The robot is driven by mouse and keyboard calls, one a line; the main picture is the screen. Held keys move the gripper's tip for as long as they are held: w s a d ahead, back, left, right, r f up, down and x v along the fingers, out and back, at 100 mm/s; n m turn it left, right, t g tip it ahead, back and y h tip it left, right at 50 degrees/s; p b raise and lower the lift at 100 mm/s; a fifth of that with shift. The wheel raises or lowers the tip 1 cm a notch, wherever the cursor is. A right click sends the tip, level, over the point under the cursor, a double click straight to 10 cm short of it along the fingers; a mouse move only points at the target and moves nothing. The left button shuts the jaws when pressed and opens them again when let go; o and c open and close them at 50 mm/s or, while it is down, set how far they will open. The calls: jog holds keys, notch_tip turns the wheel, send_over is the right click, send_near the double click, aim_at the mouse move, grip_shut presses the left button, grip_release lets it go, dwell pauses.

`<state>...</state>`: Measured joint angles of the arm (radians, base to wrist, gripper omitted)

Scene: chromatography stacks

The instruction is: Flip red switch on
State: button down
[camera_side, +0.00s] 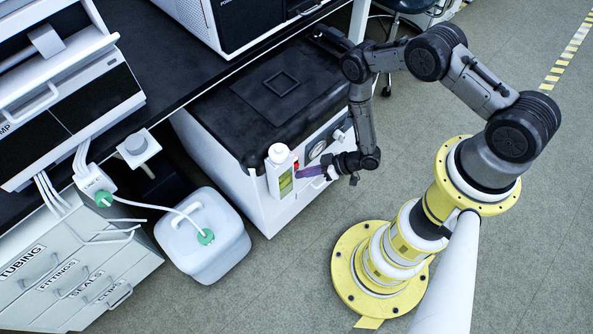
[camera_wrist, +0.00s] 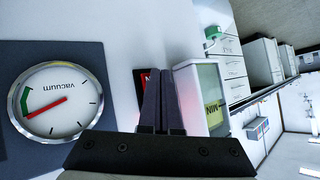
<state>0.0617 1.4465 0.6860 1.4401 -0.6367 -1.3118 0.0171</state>
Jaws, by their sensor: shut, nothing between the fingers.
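In the side view a small patch of red (camera_side: 296,164) shows just beyond my fingertips. My gripper (camera_side: 303,173) is shut and empty, its fingers pointing at the panel; they also show in the wrist view (camera_wrist: 160,76). I cannot tell whether the fingers touch the switch or which way it is set.
The floor in front is clear.

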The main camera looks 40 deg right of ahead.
jog(key=shift+s, duration=0.1)
jog(key=shift+s+r, duration=0.1)
jog(key=shift+s, duration=0.55)
jog(key=shift+s, duration=0.1)
jog(key=shift+s+r, duration=0.15)
jog(key=shift+s, duration=1.05)
jog(key=shift+s+r, duration=0.15)
jog(key=shift+s, duration=1.05)
